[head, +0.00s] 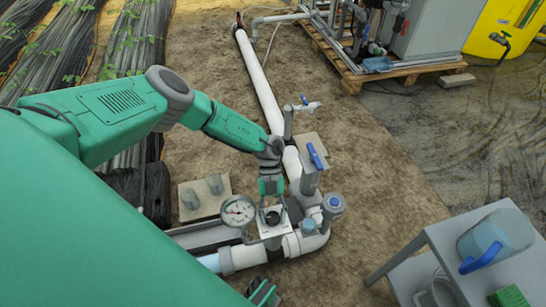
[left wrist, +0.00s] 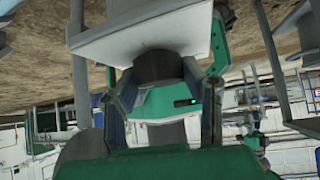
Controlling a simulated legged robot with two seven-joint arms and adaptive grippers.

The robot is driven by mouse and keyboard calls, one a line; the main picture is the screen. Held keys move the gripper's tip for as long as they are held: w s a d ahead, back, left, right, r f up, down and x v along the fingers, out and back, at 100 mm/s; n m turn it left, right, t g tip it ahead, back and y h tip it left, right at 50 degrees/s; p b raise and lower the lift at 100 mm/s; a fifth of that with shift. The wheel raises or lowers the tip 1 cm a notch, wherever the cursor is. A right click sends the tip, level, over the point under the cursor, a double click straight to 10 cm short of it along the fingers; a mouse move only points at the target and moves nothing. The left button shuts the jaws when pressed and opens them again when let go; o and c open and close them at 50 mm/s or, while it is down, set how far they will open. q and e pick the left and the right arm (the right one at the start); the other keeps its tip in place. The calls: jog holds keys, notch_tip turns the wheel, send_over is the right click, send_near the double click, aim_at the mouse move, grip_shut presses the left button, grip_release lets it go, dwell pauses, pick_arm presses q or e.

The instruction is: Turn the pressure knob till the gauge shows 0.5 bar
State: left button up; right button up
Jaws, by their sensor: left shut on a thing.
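The dark pressure knob (head: 272,217) sits on a white square plate (head: 274,230) on the pipe assembly. My left gripper (head: 271,200) comes down from above and is shut on the knob. In the left wrist view the dark knob (left wrist: 158,66) stands between the two fingers, against the pale plate (left wrist: 140,35). The round pressure gauge (head: 238,211) is just left of the knob, with a white face. Its needle and scale are too small to read surely. A green and dark part of mine, perhaps my right gripper (head: 264,293), shows at the bottom edge.
Close by stand a blue-handled valve (head: 316,157), a blue-grey capped fitting (head: 333,204) and a small tap (head: 303,106). A long white pipe (head: 262,85) runs back. A grey table (head: 450,250) with a jug (head: 492,240) stands at right. Bare soil lies between.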

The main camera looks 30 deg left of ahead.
pick_arm(q)
jog(key=shift+w, duration=0.15)
jog(key=o, duration=1.1)
jog(key=shift+o, duration=0.2)
jog(key=v, duration=1.2)
jog(key=shift+a+f, duration=0.1)
